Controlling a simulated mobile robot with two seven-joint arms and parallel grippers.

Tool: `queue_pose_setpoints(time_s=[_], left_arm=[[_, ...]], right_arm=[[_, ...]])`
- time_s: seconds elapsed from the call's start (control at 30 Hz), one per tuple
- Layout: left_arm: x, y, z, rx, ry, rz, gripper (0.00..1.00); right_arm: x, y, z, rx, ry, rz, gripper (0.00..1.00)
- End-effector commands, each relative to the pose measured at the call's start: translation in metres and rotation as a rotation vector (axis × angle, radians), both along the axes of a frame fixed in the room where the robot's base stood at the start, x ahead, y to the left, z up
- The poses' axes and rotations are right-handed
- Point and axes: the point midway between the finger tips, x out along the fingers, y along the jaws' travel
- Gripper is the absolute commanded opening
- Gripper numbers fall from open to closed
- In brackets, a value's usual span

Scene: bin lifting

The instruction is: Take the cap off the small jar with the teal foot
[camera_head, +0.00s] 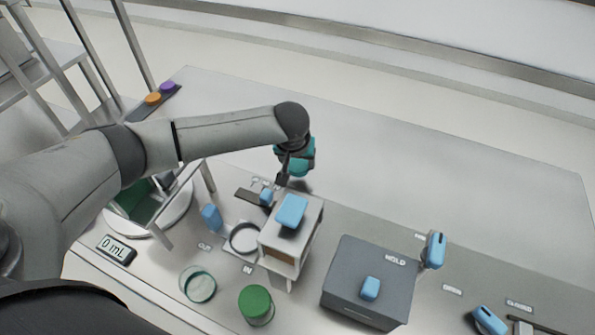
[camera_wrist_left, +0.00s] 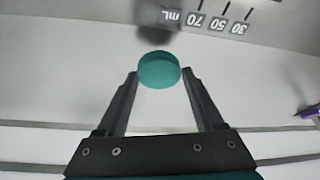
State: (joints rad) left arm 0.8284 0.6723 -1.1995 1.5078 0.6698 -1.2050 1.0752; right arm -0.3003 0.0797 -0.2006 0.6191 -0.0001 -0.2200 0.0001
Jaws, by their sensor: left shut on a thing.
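My left gripper (camera_head: 283,181) reaches down behind a pale box in the head view, where its fingertips and what they hold are hard to make out. In the left wrist view its two dark fingers (camera_wrist_left: 160,76) are closed on the sides of a teal round piece (camera_wrist_left: 159,68). The piece shows as a short disc with a paler face. I cannot tell whether it is the small jar's cap or its teal foot; no clear jar body shows. A green-topped jar (camera_head: 256,304) and a clear round dish with a teal rim (camera_head: 198,284) stand at the front. My right gripper is not in view.
The pale box (camera_head: 287,250) with a blue block on top stands close to the left gripper. A grey box (camera_head: 369,290) marked HOLD stands right of it. A 0 mL display (camera_head: 117,249) lies at left. The table's back right is clear.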

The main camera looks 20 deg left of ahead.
Motion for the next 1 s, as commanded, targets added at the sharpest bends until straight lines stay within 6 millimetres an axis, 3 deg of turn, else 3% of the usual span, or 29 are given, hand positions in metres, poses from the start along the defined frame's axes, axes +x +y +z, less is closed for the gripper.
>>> queue_pose_setpoints(time_s=[0.1, 0.2, 0.6, 0.63, 0.9, 1.0], left_arm=[[-0.001, 0.000, -0.022, 0.002, 0.004, 0.000, 0.03], [-0.001, 0.000, -0.032, 0.001, 0.002, -0.001, 0.03], [-0.001, 0.000, -0.037, 0.001, 0.003, -0.001, 0.03], [-0.001, 0.000, -0.037, 0.001, 0.003, -0.001, 0.70], [-0.001, 0.000, -0.036, 0.001, 0.002, -0.001, 0.99], [-0.001, 0.000, -0.036, 0.001, 0.002, -0.001, 0.99]], right_arm=[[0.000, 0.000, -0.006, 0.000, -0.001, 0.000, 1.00], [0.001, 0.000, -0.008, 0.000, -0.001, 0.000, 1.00], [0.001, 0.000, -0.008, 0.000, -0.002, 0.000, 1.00], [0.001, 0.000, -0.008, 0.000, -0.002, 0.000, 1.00], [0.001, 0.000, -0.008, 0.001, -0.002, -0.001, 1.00], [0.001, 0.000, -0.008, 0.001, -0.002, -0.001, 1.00]])
